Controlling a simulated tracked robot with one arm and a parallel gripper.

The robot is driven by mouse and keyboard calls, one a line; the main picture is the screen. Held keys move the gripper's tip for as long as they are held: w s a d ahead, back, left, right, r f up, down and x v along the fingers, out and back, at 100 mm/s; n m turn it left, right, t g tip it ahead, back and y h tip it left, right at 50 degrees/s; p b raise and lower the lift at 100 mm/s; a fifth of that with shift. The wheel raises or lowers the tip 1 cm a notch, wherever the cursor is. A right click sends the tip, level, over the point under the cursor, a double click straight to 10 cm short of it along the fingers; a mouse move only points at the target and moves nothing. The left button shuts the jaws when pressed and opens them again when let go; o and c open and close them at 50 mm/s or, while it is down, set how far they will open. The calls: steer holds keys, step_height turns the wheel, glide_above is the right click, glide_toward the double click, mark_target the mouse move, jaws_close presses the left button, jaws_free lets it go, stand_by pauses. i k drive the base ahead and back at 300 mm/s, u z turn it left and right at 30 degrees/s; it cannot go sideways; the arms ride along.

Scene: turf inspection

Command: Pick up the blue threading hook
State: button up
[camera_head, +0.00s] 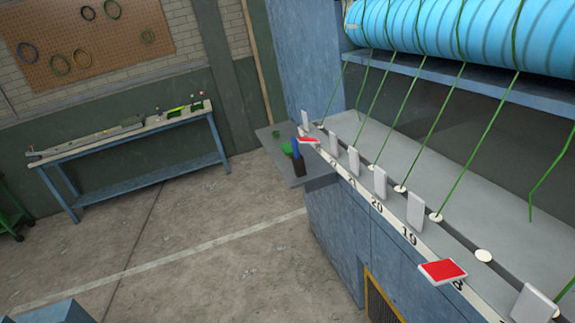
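A small upright blue thing (296,149), which may be the blue threading hook, shows near the middle of the view. It stands at or in a dark holder (299,166) on a small grey side shelf (273,146) at the far end of the machine. It is too small to make out a hook shape. Green items (287,149) lie beside it. My gripper is not in view, so its state and what it holds are hidden.
The blue machine (345,225) fills the right, with a numbered rail, white tabs, two red tabs (442,271), green yarns (447,135) and a light-blue roll (450,28). A workbench (137,133) stands along the back wall. The concrete floor (190,230) is clear at left centre.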

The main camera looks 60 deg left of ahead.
mark_target(295, 145)
steer(key=u, duration=1.05)
steer(key=k, duration=0.5)
steer(key=u, duration=0.45)
steer(key=i, duration=0.5)
steer(key=z, duration=0.1)
